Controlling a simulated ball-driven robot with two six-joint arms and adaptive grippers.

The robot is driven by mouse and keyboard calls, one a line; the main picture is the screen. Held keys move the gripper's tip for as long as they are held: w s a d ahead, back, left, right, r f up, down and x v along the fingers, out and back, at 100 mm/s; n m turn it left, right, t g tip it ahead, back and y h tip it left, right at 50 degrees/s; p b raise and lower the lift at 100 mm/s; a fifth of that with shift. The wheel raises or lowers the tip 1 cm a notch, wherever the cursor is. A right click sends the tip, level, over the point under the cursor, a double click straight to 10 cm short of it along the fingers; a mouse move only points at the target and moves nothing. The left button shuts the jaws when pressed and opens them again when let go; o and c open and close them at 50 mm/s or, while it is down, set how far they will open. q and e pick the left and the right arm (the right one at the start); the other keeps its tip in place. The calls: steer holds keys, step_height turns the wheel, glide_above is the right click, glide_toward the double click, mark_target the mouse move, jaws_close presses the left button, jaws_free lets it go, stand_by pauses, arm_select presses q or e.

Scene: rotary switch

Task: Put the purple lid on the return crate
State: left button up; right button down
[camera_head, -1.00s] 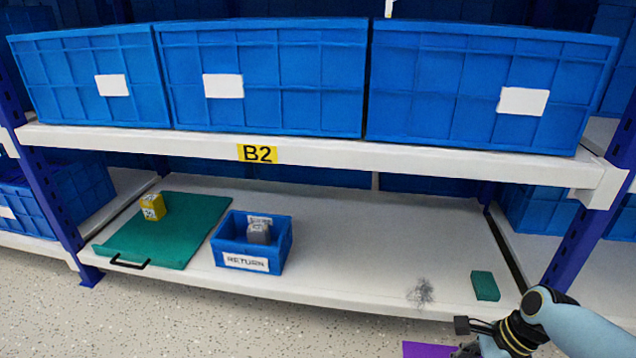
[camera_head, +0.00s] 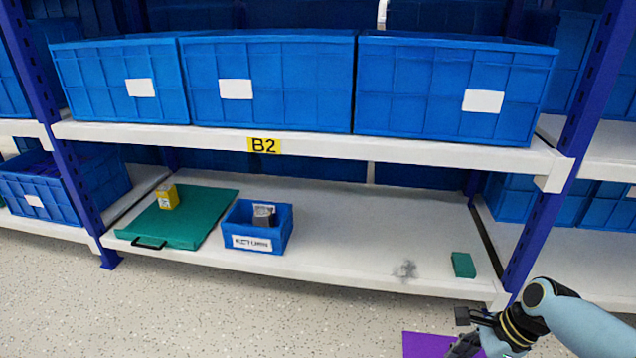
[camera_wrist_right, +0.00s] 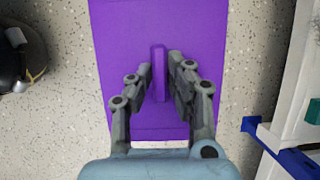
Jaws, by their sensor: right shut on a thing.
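The purple lid (camera_wrist_right: 195,40) is a flat panel with a raised bar handle (camera_wrist_right: 159,80). In the right wrist view my right gripper (camera_wrist_right: 160,72) is shut on that handle, with the lid held in front of the floor. In the head view part of the lid (camera_head: 428,344) shows at the bottom edge, beside my right gripper (camera_head: 468,345). The blue return crate (camera_head: 257,243) stands on the lower shelf, open at the top, with a "RETURN" label on its front and a grey item (camera_head: 264,216) inside. My left gripper is not in view.
A green board (camera_head: 180,222) with a black handle lies left of the crate, with a yellow box (camera_head: 166,196) on it. A green block (camera_head: 463,265) and a grey smudge (camera_head: 405,270) are at the shelf's right. The upper shelf (camera_head: 330,149) with big blue bins overhangs. A blue post (camera_head: 530,235) stands right.

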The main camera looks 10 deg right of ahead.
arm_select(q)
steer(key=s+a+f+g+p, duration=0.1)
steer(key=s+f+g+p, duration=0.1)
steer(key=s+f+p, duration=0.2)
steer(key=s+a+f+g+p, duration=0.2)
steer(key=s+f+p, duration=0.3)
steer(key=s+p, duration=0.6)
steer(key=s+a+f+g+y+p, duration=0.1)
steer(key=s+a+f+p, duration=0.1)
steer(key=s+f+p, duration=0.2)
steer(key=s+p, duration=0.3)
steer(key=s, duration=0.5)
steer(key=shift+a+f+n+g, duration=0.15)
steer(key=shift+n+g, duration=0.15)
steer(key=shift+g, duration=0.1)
arm_select(e)
steer(key=w+r+t, duration=0.1)
steer(key=w+r, duration=0.3)
steer(key=r, duration=1.2)
steer(key=w+r+t, duration=0.1)
steer(key=w+r, duration=0.3)
steer(key=r, duration=1.2)
steer(key=shift+r+n, duration=0.25)
steer(key=shift+n, duration=0.05)
